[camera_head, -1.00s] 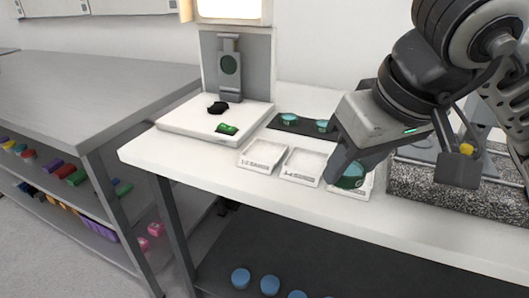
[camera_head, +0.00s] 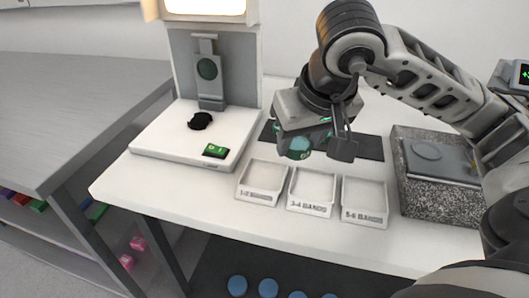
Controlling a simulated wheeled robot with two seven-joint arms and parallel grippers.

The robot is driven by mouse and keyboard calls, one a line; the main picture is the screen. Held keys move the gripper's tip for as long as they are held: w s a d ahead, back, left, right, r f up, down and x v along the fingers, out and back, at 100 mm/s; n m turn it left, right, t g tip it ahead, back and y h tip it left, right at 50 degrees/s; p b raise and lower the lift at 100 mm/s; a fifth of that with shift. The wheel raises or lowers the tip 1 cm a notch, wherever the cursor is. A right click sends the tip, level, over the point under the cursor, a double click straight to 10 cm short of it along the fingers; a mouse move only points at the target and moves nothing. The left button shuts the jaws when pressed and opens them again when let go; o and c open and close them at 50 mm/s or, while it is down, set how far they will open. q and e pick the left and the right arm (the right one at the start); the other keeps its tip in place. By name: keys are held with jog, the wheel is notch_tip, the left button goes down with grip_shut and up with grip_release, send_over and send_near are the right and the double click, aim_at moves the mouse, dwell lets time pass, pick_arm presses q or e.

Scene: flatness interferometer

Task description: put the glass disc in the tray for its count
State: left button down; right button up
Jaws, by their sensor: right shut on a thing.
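My right gripper (camera_head: 312,146) is above the dark mat, behind the trays, and shut on a teal glass disc (camera_head: 296,146). The disc is partly hidden by the fingers. Three shallow white trays stand in a row at the table's front: "1-2 BANDS" (camera_head: 259,199), "3-4 BANDS" (camera_head: 309,210) and "5-6 BANDS" (camera_head: 364,220). All three look empty. The white interferometer (camera_head: 165,147) stands at the left, with a small green readout (camera_head: 215,151) that I cannot read surely. My left gripper is not in view.
The dark mat (camera_head: 368,148) lies behind the trays, partly covered by my arm. A speckled granite block (camera_head: 437,203) with a grey plate stands right of the trays. Blue discs (camera_head: 268,288) lie on the lower shelf. A grey bench (camera_head: 60,120) is at the left.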

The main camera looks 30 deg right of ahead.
send_over(263, 176)
jog(key=s, duration=0.2)
notch_tip(263, 176, down, 6)
jog(key=shift+w+a+f, duration=0.1)
jog(key=shift+w+f, duration=0.05)
jog(key=shift+f, duration=0.1)
notch_tip(263, 176, down, 3)
jog(key=shift+w+f+p, duration=0.15)
jog(key=shift+p, duration=0.2)
jog(key=shift+f, duration=0.1)
jog(key=shift+f+b, duration=0.25)
jog(key=shift+b, duration=0.1)
jog(key=o, duration=0.8)
jog(key=shift+r, duration=0.1)
